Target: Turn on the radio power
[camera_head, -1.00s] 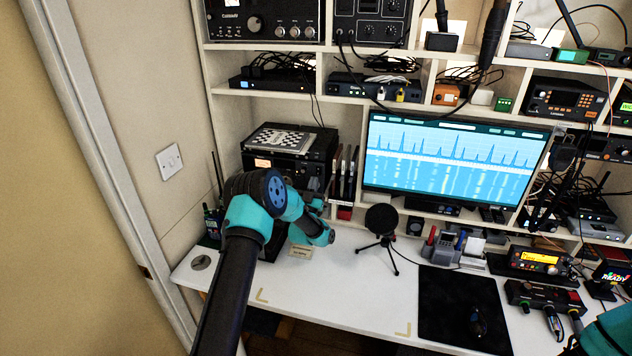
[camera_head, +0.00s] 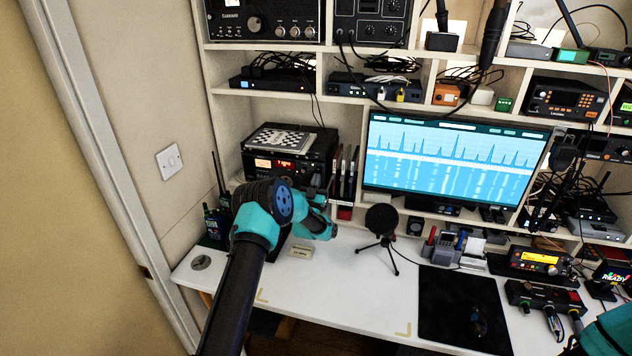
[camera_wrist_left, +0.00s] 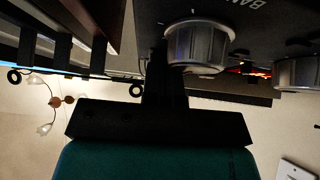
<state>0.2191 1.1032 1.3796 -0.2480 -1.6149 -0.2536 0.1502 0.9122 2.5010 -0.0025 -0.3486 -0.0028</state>
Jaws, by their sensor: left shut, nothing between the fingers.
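The black radio (camera_head: 310,160) stands in the lower left cubby, with an orange panel and a red lit display on its front. My left arm's teal wrist (camera_head: 262,215) is in front of it and hides its lower front. In the left wrist view my left gripper (camera_wrist_left: 163,65) is shut and empty. Its dark fingers reach up to the radio's front, just beside a silver knob (camera_wrist_left: 200,45). I cannot tell if they touch the panel. A second silver knob (camera_wrist_left: 298,72) is at the right. Only a teal part of my right arm shows at the lower right; its gripper is out of view.
A microphone on a tripod (camera_head: 381,222) stands on the white desk right of my left wrist. A monitor (camera_head: 455,157) is behind it. Walkie-talkies (camera_head: 213,222) stand left of the radio. The desk front (camera_head: 330,300) is clear.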

